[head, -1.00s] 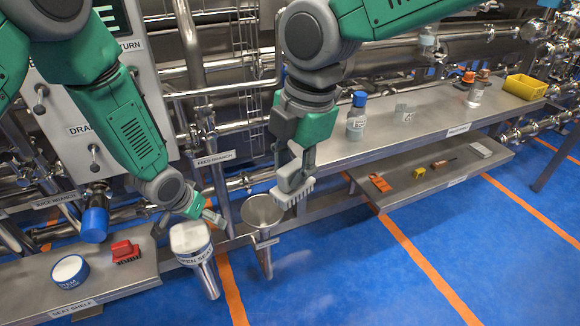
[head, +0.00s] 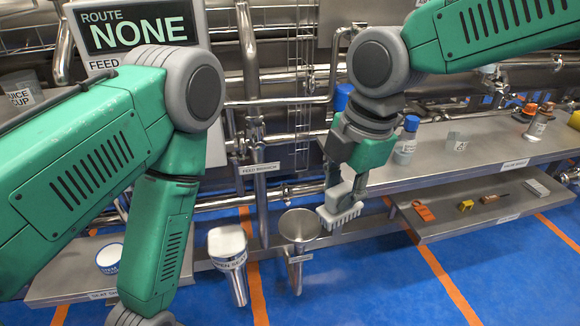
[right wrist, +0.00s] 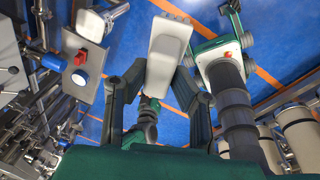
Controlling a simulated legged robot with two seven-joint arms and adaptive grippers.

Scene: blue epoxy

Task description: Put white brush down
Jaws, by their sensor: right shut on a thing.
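The white brush (head: 341,215) hangs bristles down in my right gripper (head: 347,190), just right of and above the steel funnel's mouth. My right gripper is shut on it. In the right wrist view the brush's pale block (right wrist: 168,55) shows between the fingers of my right gripper (right wrist: 168,78). The brush is clear of the shelves. My left arm crosses the left of the head view and runs down past the bottom edge; its gripper is out of that view.
A steel funnel (head: 298,226) and a white-topped steel cylinder (head: 228,244) stand below. The left shelf (head: 62,265) holds a blue-and-white round thing (head: 109,260). The right bench (head: 455,166) holds bottles; its lower shelf (head: 465,225) holds small tools, with some bare metal between.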

